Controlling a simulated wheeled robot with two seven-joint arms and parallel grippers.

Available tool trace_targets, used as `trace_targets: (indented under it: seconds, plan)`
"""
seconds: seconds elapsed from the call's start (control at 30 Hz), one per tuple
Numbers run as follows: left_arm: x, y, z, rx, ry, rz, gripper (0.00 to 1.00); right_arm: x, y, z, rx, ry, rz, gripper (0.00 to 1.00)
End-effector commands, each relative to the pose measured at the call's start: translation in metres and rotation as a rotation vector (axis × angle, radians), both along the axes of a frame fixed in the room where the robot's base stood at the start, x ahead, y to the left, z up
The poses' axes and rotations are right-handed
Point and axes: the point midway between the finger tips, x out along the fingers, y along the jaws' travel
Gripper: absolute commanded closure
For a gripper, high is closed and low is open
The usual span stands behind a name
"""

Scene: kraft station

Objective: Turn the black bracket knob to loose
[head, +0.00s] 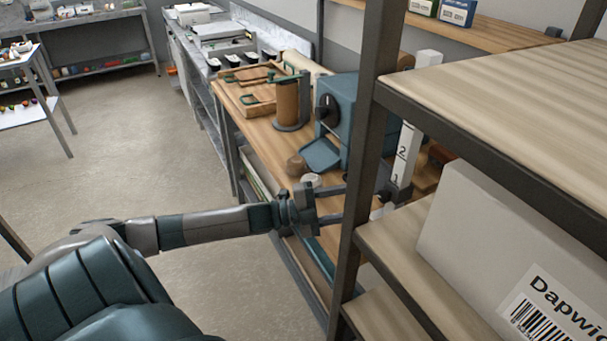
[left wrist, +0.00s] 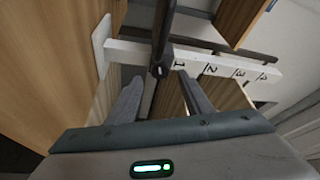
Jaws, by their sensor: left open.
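A white post (head: 404,155) with black numbers stands on the wooden bench, partly behind the dark shelf upright. In the left wrist view the post (left wrist: 215,63) lies across the picture. A black knob (left wrist: 159,69) shows at the post near the number 1, just ahead of and between my fingertips. A gap seems to remain between the fingers and the knob. Its loose or tight setting cannot be read. My left gripper (head: 338,204) is open and empty, reaching right; its tips are partly hidden by the upright. In the wrist view the gripper (left wrist: 160,86) points at the knob.
The dark shelf upright (head: 364,150) stands close to my left fingers. A white carton (head: 490,240) sits on the shelf at right. A blue machine (head: 342,125) with its own dark knob, a brown cylinder (head: 287,103) and wooden trays (head: 250,85) stand farther back on the bench.

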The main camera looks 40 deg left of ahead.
Motion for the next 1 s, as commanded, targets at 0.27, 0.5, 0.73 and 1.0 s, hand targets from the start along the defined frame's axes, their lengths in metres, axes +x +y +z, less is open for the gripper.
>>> trace_targets:
  seconds: [0.27, 0.5, 0.73, 1.0]
  plan:
    - [-0.029, 0.024, -0.008, 0.001, 0.002, 0.000, 0.54, 0.000, 0.000, -0.013, 0.000, 0.000, 0.000, 0.69]
    - [-0.050, 0.042, -0.012, 0.001, 0.003, 0.001, 0.54, 0.000, 0.000, -0.021, 0.000, 0.000, 0.000, 0.69]
    - [-0.070, 0.059, -0.015, 0.001, 0.003, 0.000, 0.54, 0.001, 0.000, -0.026, 0.001, -0.003, 0.000, 0.69]
    - [-0.090, 0.077, -0.018, 0.000, 0.003, 0.001, 0.54, 0.012, 0.003, -0.028, 0.007, -0.028, 0.002, 0.69]
